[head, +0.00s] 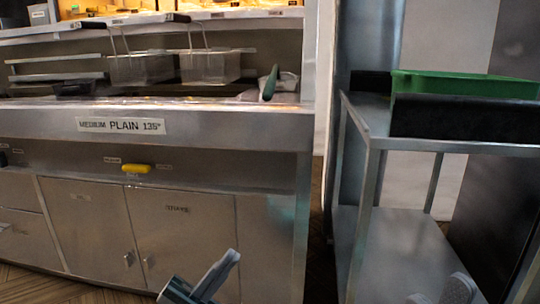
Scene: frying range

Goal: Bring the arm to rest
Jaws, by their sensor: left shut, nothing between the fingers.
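My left gripper (212,280) shows at the bottom edge, left of the middle, in front of the range's lower cabinets. It is shut and empty, and its arm is mostly out of the picture. Grey rounded parts at the bottom right, in front of the cart's lower shelf, look like the tip of my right gripper (445,294). Most of it is cut off, and I cannot tell its opening.
The steel frying range (230,122) fills the left, with wire baskets (210,67) and a yellow handle (136,168). A steel cart (376,128) on the right bears a green tray (465,84). A narrow floor gap (318,225) lies between them.

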